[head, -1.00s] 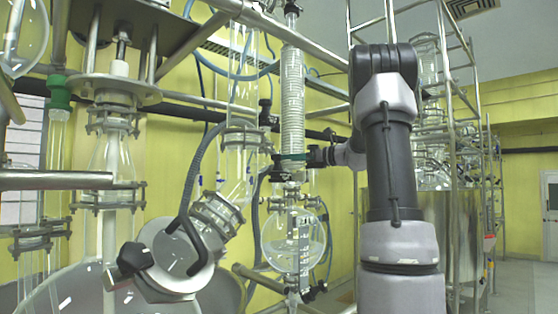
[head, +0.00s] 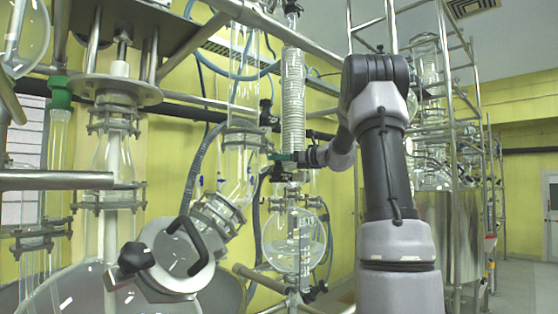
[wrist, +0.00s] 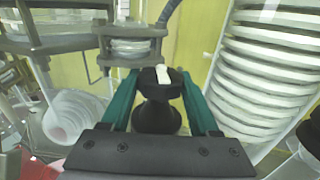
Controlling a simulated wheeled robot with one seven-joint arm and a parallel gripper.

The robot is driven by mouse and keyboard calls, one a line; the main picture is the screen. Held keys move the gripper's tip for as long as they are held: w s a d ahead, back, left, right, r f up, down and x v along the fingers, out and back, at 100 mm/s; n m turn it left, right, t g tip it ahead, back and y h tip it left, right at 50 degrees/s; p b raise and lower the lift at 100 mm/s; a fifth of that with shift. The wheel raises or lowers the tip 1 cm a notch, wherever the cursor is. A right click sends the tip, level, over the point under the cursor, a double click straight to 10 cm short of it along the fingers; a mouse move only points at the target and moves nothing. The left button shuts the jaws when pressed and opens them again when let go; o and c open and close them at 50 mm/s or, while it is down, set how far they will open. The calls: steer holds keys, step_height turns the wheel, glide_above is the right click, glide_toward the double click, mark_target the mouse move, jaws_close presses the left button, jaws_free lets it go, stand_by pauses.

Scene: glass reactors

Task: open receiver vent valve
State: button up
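In the wrist view, a black valve knob (wrist: 157,92) with a white mark on top sits between the two green fingers of my gripper (wrist: 157,80). In the head view, my gripper (head: 281,157) reaches leftward in front of the lower end of the coil condenser (head: 292,97). A round clear receiver flask (head: 278,243) hangs below it. The valve's own details are too small to tell in the head view.
The ribbed condenser coil (wrist: 262,75) is close on the right in the wrist view. A clamped flange (wrist: 131,45) lies ahead on the left. A glass column (head: 240,180) and a metal frame bar (head: 325,88) stand near my arm in the head view.

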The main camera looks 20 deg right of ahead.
steer(key=shift+w+d+n+g+y, duration=0.1)
steer(key=shift+n+g+y, duration=0.8)
steer(key=shift+g+y, duration=0.15)
steer(key=shift+n+g+y, duration=1.05)
steer(key=shift+n+g, duration=0.05)
steer(key=shift+g, duration=0.15)
steer(key=o, duration=1.1)
steer(key=shift+m+t, duration=0.3)
steer(key=shift+t, duration=0.1)
